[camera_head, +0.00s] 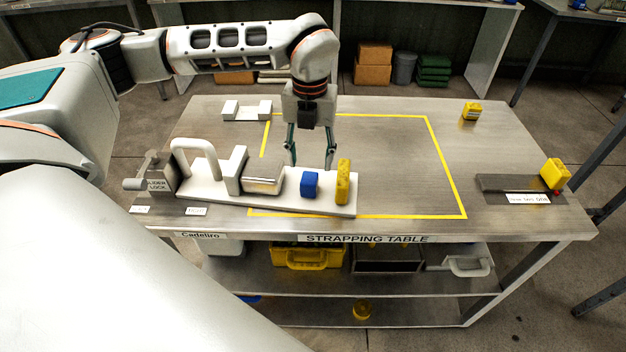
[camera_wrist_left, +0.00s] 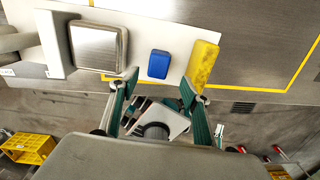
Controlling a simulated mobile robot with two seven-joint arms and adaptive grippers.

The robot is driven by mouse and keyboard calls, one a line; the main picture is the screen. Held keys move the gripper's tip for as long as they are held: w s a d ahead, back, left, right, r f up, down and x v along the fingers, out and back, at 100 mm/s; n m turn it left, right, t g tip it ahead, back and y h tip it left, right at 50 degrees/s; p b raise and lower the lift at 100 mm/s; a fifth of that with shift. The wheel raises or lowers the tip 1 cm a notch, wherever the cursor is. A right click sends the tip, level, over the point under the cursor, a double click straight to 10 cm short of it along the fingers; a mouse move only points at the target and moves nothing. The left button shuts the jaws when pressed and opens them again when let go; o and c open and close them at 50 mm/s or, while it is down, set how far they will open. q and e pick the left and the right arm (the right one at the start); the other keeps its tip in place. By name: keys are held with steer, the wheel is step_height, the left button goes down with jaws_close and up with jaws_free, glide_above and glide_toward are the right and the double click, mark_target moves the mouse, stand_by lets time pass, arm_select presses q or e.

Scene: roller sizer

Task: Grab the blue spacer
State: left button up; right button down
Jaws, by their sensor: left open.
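The blue spacer (camera_head: 309,184) is a small blue block on a white board (camera_head: 270,201), between a metal-topped block (camera_head: 263,178) and a yellow block (camera_head: 343,181). In the left wrist view the blue spacer (camera_wrist_left: 158,64) lies ahead of the fingertips, between their lines. My left gripper (camera_head: 309,163) is open and empty, pointing down behind the spacer and apart from it. Its spread fingers also show in the left wrist view (camera_wrist_left: 158,84). My right gripper is not in view.
A clamp with a white handle (camera_head: 195,152) stands at the board's left end. A small white bracket (camera_head: 246,111) sits at the back left. A yellow item (camera_head: 471,110) is at the back right, and a dark fixture (camera_head: 520,187) is at the right. The middle right of the table (camera_head: 400,160) is clear.

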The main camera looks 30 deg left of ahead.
mark_target(310, 178)
arm_select(q)
step_height(310, 178, down, 2)
steer(key=shift+a+f, duration=0.15)
steer(key=shift+f, duration=2.55)
steer(key=c, duration=1.2)
